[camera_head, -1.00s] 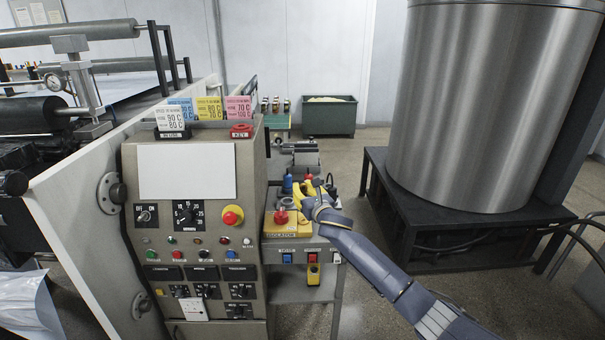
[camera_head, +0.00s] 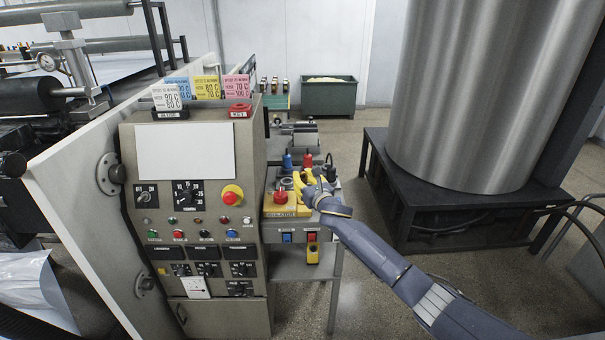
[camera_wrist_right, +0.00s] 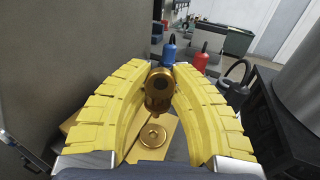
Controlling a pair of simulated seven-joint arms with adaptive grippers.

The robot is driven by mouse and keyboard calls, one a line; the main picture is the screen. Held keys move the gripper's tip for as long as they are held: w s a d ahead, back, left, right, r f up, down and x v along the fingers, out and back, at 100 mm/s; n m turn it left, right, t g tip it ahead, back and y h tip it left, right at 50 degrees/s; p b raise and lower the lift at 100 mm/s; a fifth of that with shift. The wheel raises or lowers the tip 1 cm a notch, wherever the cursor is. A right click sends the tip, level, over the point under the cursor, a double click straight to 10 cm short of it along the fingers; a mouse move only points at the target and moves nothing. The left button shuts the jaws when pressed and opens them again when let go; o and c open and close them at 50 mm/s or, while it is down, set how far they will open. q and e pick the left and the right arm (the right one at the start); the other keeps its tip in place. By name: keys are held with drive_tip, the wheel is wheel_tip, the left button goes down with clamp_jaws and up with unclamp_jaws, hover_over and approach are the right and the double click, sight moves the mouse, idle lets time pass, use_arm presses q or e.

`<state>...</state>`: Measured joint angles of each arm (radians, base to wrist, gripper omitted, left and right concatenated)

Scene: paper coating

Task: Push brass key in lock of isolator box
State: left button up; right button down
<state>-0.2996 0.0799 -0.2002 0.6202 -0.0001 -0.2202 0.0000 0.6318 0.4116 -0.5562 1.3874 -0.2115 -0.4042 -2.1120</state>
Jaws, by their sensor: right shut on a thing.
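The yellow isolator box (camera_head: 285,211) with a red knob (camera_head: 280,198) stands on the bench beside the control cabinet. My right gripper (camera_head: 301,182) is over the box's right part. In the right wrist view, its yellow fingers (camera_wrist_right: 158,72) are shut on the brass key (camera_wrist_right: 158,88). The round brass lock (camera_wrist_right: 153,135) shows on the box's top (camera_wrist_right: 178,147), below the key in the picture. The key looks apart from the lock, but the exact gap is unclear. In the head view the key is too small to tell. My left gripper is not in view.
Blue (camera_head: 287,161) and red (camera_head: 308,161) plugs and a black padlock-like piece stand just behind the box. The control cabinet (camera_head: 190,225) rises close on the left. A large steel drum (camera_head: 490,90) is on the right. Open floor lies between bench and drum.

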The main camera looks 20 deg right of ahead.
drive_tip(key=shift+f, duration=1.65)
drive_tip(key=shift+f, duration=1.85)
idle(0.5)
drive_tip(key=c, duration=1.2)
unclamp_jaws()
drive_tip(key=s, duration=0.4)
drive_tip(key=s+d, duration=0.1)
drive_tip(key=s, duration=0.7)
drive_tip(key=shift+d+r, duration=0.1)
drive_tip(key=shift+d, duration=0.25)
